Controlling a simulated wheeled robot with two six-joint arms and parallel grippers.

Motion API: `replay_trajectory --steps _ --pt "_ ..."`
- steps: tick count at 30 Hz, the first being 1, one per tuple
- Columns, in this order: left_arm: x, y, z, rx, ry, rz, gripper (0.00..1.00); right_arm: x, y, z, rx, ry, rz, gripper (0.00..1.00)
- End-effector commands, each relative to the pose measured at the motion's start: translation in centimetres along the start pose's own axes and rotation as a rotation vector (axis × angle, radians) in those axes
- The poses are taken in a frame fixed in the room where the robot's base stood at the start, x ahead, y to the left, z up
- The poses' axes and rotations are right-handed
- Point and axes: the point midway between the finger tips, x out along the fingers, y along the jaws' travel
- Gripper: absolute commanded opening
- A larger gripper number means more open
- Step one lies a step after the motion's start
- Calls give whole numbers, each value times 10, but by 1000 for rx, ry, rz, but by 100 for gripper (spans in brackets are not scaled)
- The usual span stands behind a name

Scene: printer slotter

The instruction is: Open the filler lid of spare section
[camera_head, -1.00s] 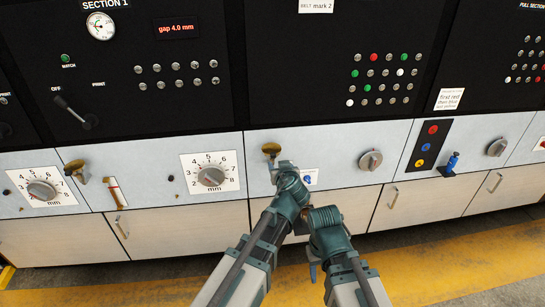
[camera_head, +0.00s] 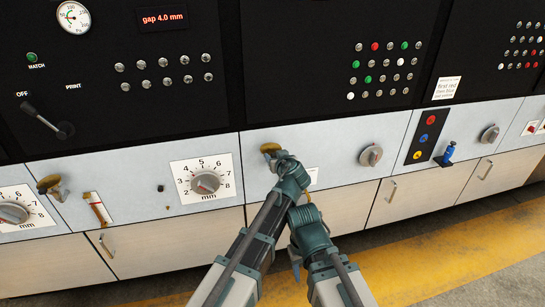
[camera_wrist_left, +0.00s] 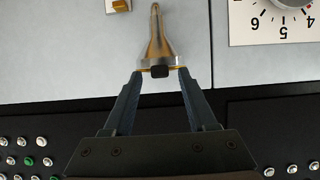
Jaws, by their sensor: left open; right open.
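A brass filler with a round brass lid (camera_head: 270,148) sticks out of the pale front panel, right of the section 1 dial. In the left wrist view the filler (camera_wrist_left: 157,38) shows as a tapering brass cup, with a thin golden rim and a small dark block at its near end. My left gripper (camera_head: 277,157) is at this lid. Its two fingers stand open, one on each side of the rim (camera_wrist_left: 161,72), very close to it; I cannot tell whether they touch. My right gripper (camera_head: 296,270) is low beside my right arm, away from the panel and only partly visible.
Another brass filler (camera_head: 49,184) is on section 1 at the left, beside a narrow gauge (camera_head: 97,208). Cupboard doors lie below; the yellow floor strip (camera_head: 420,262) is clear.

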Motion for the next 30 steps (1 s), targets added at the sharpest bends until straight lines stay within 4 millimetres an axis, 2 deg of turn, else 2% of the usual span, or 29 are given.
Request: replay_trajectory --steps 2,11,30 --pt "0 0 0 0 0 0 54 0 0 0 0 0 0 50" --pt "0 0 0 0 0 0 0 0 0 0 0 0 0 50" --pt "0 0 0 0 0 0 0 0 0 0 0 0 0 50"
